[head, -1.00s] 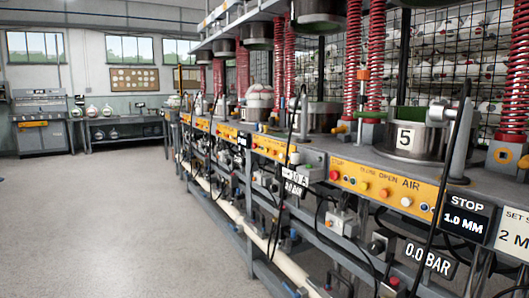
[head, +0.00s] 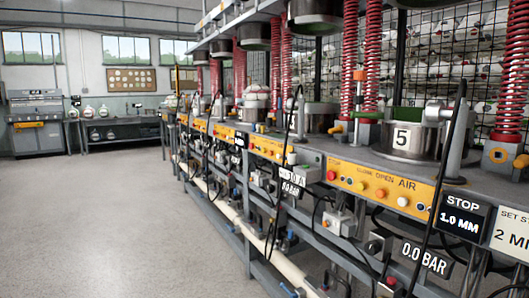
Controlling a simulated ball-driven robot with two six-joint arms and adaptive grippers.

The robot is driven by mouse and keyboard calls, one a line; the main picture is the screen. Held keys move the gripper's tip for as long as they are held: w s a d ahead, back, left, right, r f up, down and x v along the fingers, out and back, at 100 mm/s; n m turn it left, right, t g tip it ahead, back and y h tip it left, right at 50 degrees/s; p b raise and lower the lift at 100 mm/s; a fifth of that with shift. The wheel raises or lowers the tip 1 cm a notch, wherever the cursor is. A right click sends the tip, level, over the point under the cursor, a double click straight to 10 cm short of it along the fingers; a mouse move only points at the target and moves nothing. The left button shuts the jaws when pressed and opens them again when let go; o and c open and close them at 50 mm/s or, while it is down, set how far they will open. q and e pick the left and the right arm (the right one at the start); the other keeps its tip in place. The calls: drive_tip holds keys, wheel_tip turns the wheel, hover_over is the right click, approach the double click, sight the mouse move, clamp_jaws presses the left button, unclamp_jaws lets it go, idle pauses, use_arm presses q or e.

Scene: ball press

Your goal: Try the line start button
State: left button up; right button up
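No button that I can read as line start shows. The nearest press has a yellow control panel (head: 385,184) with a red button (head: 331,175) at its left end, an orange button (head: 361,186), another orange button (head: 381,194) and a white button (head: 403,202). The lettering above them reads OPEN and AIR, with a blurred word before. More yellow panels run along the line, one of them (head: 267,147) to the left, their buttons too small to tell. Neither of my grippers is in view.
A grey press bench (head: 466,187) runs along the right, bearing a metal mould marked 5 (head: 402,138). Signs read STOP 1.0 MM (head: 462,213) and 0.0 BAR (head: 426,258). A dark cable hangs before the near panel. Grey floor (head: 120,225) is clear at left.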

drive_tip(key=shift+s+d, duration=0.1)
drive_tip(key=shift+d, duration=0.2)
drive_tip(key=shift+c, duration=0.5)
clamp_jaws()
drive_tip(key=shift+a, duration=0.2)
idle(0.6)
